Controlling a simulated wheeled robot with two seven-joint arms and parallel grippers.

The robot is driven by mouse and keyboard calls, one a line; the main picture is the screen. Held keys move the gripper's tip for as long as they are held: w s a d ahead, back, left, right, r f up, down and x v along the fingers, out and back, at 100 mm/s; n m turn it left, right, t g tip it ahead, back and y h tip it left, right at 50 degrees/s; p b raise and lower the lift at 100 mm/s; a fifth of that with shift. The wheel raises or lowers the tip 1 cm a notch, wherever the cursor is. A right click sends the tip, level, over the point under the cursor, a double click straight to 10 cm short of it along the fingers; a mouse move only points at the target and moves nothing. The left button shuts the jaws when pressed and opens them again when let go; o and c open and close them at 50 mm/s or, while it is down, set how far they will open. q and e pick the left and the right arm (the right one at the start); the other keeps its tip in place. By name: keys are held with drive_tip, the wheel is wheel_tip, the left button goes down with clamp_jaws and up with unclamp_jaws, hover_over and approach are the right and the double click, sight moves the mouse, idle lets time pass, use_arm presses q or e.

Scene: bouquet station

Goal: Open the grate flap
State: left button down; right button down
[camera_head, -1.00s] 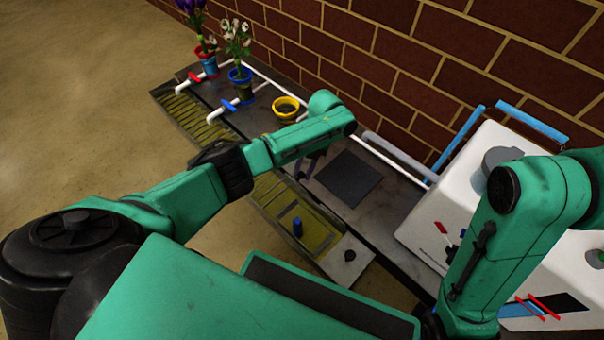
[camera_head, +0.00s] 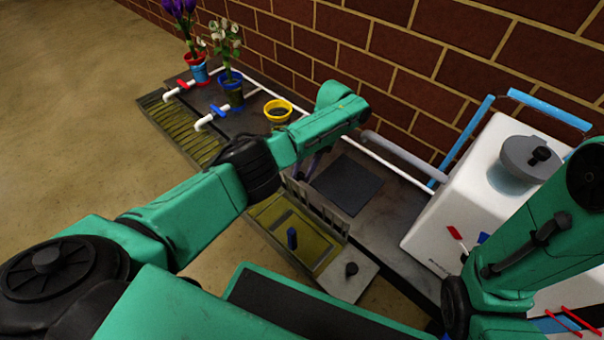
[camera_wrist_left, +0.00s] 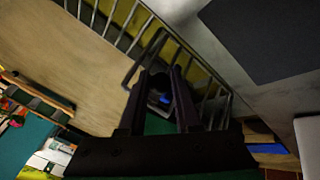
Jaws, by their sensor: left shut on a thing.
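The grate flap (camera_head: 318,208) is a grey barred panel. In the head view it stands raised along the edge of an olive trough (camera_head: 277,218), beside the dark counter. In the left wrist view its bars (camera_wrist_left: 128,40) run diagonally, and a bent loop handle (camera_wrist_left: 146,58) reaches between my fingers. My left gripper (camera_wrist_left: 160,88) is shut on this handle. In the head view it is mostly hidden behind my forearm, with only a bit showing (camera_head: 311,165). My right arm shows at the right, but its gripper is outside the view.
A dark square mat (camera_head: 347,184) lies on the counter. Potted flowers (camera_head: 228,80) and a yellow pot (camera_head: 277,111) stand behind. A white machine (camera_head: 480,190) occupies the right.

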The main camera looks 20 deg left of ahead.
use_arm(q)
drive_tip(key=shift+s+d+f, duration=0.15)
drive_tip(key=shift+d+f, duration=0.1)
drive_tip(key=shift+d, duration=0.1)
drive_tip(key=c, duration=0.6)
unclamp_jaws()
drive_tip(key=shift+a+r, duration=0.1)
drive_tip(key=shift+a, duration=0.1)
